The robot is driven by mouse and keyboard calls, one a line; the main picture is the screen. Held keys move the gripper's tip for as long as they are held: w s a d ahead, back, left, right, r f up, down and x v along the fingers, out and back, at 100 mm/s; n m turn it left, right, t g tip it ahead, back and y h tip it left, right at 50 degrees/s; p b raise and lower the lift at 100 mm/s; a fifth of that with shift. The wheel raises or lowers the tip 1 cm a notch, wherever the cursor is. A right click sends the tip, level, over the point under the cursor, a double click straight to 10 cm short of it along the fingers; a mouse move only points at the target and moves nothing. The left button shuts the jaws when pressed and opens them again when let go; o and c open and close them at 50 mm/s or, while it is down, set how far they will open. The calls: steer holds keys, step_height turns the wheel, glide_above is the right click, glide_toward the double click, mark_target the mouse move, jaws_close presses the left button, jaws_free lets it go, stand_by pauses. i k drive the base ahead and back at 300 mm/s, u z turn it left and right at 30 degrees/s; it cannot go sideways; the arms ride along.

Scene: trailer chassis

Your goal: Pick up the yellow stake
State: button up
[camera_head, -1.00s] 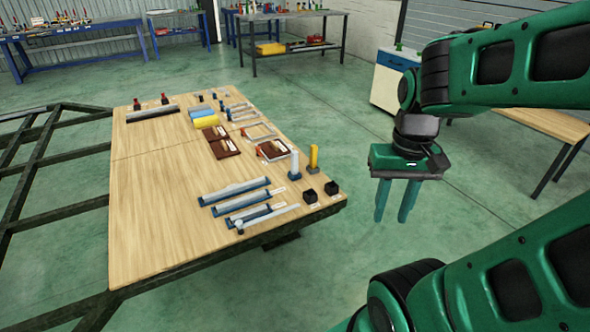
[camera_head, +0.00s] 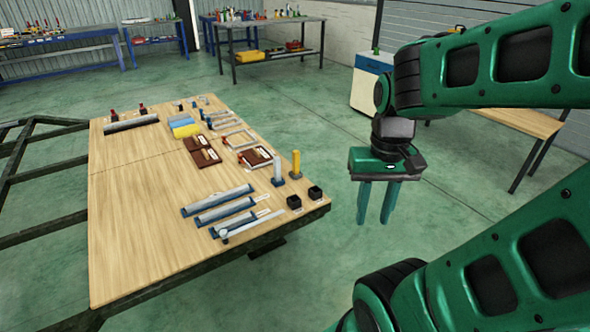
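The yellow stake (camera_head: 296,164) stands upright in a small dark base near the right edge of the wooden table. A blue and white stake (camera_head: 278,170) stands upright just to its left. My gripper (camera_head: 374,218) is off the table's right side, over the floor, with its fingers pointing down. The two fingers are apart, with nothing between them. The gripper is to the right of the yellow stake and not touching it.
Two black blocks (camera_head: 315,193) sit in front of the yellow stake. Blue and grey bars (camera_head: 217,200) lie near the front right of the tabletop (camera_head: 135,200). The table's left half is mostly bare.

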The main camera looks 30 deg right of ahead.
mark_target(296, 154)
steer(key=k, duration=1.25)
steer(key=z, duration=0.75)
steer(key=i, duration=1.95)
steer(key=u, duration=0.75)
steer(key=i, duration=0.65)
steer(key=z, duration=0.05)
